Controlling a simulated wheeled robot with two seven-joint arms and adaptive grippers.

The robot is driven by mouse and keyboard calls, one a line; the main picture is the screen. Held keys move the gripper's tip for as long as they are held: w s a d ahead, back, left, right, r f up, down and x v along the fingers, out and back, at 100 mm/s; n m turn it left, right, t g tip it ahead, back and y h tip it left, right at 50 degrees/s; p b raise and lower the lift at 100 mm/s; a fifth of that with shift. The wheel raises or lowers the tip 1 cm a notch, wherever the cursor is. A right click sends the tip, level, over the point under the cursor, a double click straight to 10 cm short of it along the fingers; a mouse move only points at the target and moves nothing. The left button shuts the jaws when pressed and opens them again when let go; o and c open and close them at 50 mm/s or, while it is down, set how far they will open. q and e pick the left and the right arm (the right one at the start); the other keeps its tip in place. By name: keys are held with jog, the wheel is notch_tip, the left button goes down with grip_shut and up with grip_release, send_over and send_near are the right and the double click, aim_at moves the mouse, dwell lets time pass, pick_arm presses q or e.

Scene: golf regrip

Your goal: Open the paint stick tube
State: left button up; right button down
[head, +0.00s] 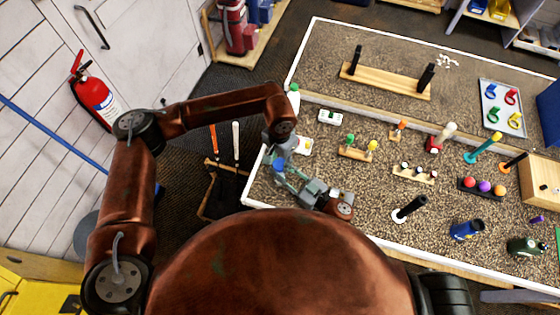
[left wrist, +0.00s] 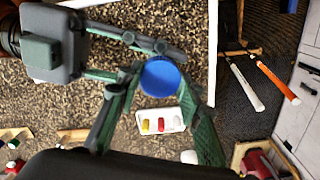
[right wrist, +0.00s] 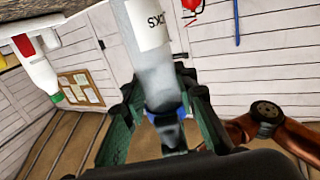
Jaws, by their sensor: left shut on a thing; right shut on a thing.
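The paint stick tube is a grey-white cylinder (right wrist: 152,62) with a white label, seen in the right wrist view. My right gripper (right wrist: 162,95) is shut on its body. A blue cap (left wrist: 160,77) shows end-on between the fingertips of my left gripper (left wrist: 163,85), which is shut on it. The blue cap also shows in the head view (head: 279,165), with my left gripper (head: 283,158) above it and my right gripper (head: 297,183) just below.
A white tray (left wrist: 141,114) with yellow, red and white pieces lies under the grippers. Another white tray (head: 330,122) and several wooden racks stand farther right on the gravel-coloured table (head: 372,190). Orange and white handled clubs (head: 236,143) stand left of the table edge.

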pick_arm(q)
jog(key=c, duration=0.4)
jog(key=n, duration=0.6)
jog(key=shift+c, duration=0.2)
jog(key=n, duration=0.3)
jog(key=shift+n, duration=0.4)
jog(key=n, duration=0.7)
jog(key=shift+n, duration=0.4)
jog(key=n, duration=0.3)
jog(key=shift+r+n, duration=0.1)
jog(key=shift+n, duration=0.3)
jog(key=n, duration=0.7)
jog(key=shift+n, duration=0.3)
jog(key=n, duration=1.1)
jog(key=shift+n, duration=0.4)
jog(key=n, duration=0.5)
jog(key=shift+d+n, duration=0.1)
jog(key=shift+n, duration=0.3)
jog(key=n, duration=0.3)
jog(key=shift+n, duration=0.4)
jog(key=n, duration=0.3)
jog(key=shift+n, duration=0.4)
